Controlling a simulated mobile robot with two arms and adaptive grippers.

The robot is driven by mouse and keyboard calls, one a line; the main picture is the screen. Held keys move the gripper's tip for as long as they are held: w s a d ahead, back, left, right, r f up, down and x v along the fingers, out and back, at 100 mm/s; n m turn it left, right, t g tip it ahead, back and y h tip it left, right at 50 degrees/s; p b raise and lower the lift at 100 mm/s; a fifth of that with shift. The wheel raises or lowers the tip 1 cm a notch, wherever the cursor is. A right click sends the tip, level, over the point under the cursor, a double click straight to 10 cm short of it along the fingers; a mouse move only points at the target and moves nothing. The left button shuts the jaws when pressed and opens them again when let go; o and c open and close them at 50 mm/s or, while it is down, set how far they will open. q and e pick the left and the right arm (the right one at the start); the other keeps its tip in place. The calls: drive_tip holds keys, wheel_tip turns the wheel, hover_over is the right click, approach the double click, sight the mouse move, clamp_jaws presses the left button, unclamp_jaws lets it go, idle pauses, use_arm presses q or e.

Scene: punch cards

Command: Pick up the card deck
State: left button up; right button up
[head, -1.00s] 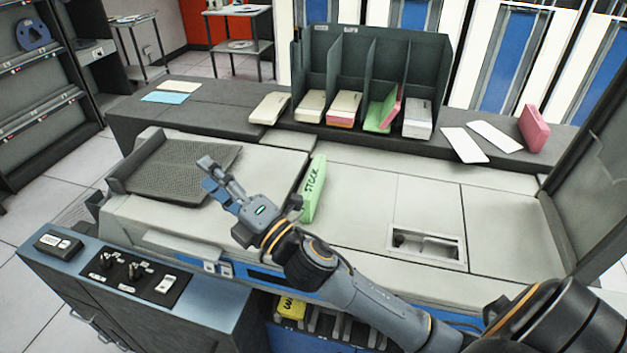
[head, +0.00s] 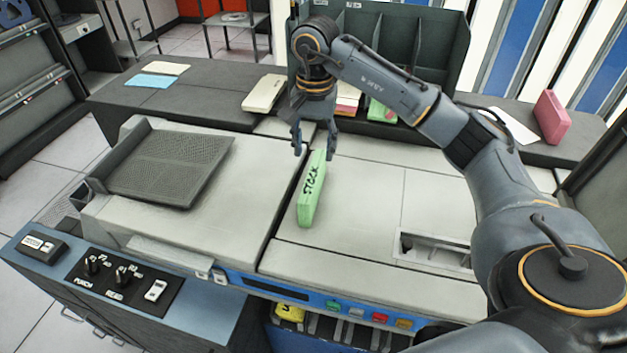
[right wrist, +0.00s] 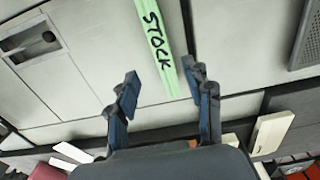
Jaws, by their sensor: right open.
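The card deck (head: 312,190) is a green block marked STOCK. It lies on the pale machine top, just right of the seam between its two halves. My right gripper (head: 314,152) is open and points down at the deck's far end. In the right wrist view the deck (right wrist: 155,40) lies ahead of the gripper (right wrist: 163,88), roughly in line with the gap between the two fingers. The fingers appear apart from it. My left gripper is not in view.
A dark ribbed tray (head: 165,168) is on the machine's left half. Behind, a dark divided rack (head: 440,45) holds several decks, partly hidden by my right arm. A cream deck (head: 263,93) and a pink deck (head: 551,117) rest on the back ledge. The surface around the green deck is clear.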

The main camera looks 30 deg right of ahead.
sight(314, 175)
wheel_tip(314, 175, down, 8)
drive_tip(key=shift+r+p, duration=0.1)
drive_tip(key=shift+p, duration=0.7)
drive_tip(key=shift+f+p, duration=0.4)
drive_tip(key=shift+f, duration=0.15)
drive_tip(key=f, duration=0.1)
drive_tip(key=f+p, duration=0.1)
drive_tip(key=f, duration=0.1)
drive_tip(key=shift+w+d+f+p, duration=0.15)
drive_tip(key=shift+w+f+p, duration=0.15)
drive_tip(key=shift+w, duration=0.05)
drive_tip(key=shift+f, duration=0.45)
drive_tip(key=shift+c, duration=0.4)
clamp_jaws()
